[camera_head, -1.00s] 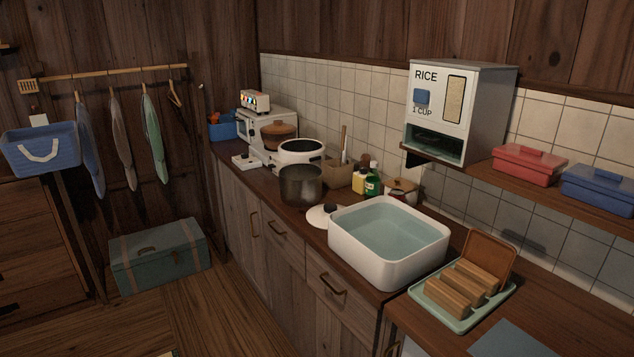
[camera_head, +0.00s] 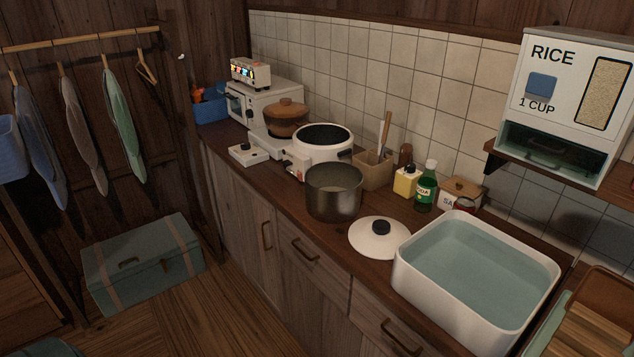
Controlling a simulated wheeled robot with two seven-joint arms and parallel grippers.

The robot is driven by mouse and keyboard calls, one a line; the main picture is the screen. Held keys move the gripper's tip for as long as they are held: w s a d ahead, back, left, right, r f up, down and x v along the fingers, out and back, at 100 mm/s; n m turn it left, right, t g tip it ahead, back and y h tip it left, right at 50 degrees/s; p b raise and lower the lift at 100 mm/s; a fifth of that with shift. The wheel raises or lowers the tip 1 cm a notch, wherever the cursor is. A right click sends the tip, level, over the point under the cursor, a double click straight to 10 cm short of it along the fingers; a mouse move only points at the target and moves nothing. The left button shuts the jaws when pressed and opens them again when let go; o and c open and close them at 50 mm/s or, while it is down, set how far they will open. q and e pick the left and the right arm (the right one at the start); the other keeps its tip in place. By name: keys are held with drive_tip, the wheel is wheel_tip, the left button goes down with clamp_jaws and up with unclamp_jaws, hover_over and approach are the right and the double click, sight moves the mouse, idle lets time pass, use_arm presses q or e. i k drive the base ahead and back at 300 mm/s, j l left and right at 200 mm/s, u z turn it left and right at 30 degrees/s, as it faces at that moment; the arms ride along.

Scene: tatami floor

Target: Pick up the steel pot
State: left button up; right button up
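The steel pot (camera_head: 333,193) is a dark grey, open-topped round pot. It stands upright on the wooden counter (camera_head: 262,188) near its front edge, in front of the white rice cooker (camera_head: 322,150). A white lid with a black knob (camera_head: 379,237) lies on the counter to its right and nearer to me. The inside bottom of the pot is only partly visible. Neither of my grippers shows in the head view.
A white basin of water (camera_head: 478,275) stands to the right. Behind the pot are a utensil holder (camera_head: 374,169), a yellow bottle (camera_head: 405,182) and a green bottle (camera_head: 426,187). A brown clay pot (camera_head: 286,118) stands farther back.

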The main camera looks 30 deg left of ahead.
sight(333, 189)
drive_tip(key=i+j, duration=0.1)
drive_tip(key=j, duration=0.25)
drive_tip(key=i+j, duration=0.1)
drive_tip(key=j, duration=0.25)
drive_tip(key=i+j, duration=0.1)
drive_tip(key=j, duration=0.2)
drive_tip(key=i+j, duration=0.15)
drive_tip(key=j, duration=0.2)
